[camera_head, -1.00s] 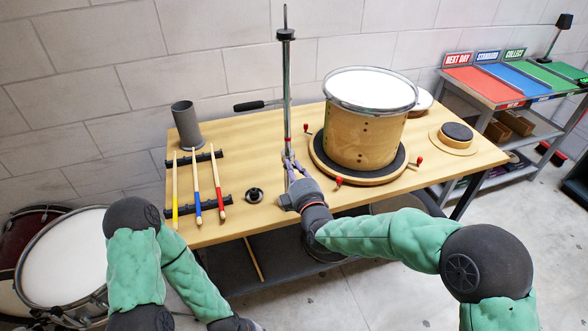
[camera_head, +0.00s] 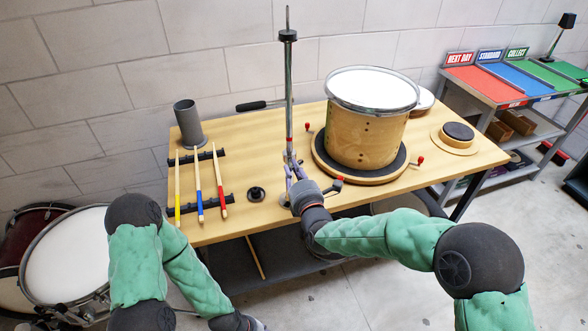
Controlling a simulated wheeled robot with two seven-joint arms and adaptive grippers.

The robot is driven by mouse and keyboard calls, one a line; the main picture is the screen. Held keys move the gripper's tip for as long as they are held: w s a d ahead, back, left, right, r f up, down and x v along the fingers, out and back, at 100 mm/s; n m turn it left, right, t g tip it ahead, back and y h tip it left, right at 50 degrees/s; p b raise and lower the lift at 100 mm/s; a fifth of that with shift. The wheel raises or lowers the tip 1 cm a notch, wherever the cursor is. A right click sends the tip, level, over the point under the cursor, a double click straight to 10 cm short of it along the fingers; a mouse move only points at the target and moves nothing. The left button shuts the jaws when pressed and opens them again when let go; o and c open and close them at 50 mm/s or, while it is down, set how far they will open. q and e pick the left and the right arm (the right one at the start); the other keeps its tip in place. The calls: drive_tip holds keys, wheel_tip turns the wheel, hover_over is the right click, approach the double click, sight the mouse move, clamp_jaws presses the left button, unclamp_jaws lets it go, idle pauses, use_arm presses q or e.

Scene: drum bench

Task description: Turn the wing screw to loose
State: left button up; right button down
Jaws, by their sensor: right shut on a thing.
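A chrome stand rod (camera_head: 289,95) rises from the bench, with a black fitting (camera_head: 288,36) near its top and a red mark low down. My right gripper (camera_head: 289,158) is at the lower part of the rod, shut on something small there. The wing screw itself is hidden by the fingers or too small to make out. My left arm reaches down at the lower left, and its gripper (camera_head: 255,325) is at the bottom edge, below the bench, mostly cut off.
The wooden bench (camera_head: 400,190) holds a drum (camera_head: 366,125) on a round base with red-knobbed clamps, right of the rod. Drumsticks (camera_head: 199,190) lie on black racks at left, near a grey cup (camera_head: 187,122). A small black round piece (camera_head: 256,194) sits left of my right gripper.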

drive_tip(key=shift+f+n, duration=0.15)
drive_tip(key=shift+n, duration=1.85)
drive_tip(key=c, duration=1.2)
unclamp_jaws()
drive_tip(key=shift+s, duration=0.1)
drive_tip(key=v, duration=1.1)
drive_tip(key=shift+s+d, duration=0.2)
drive_tip(key=shift+s, duration=0.15)
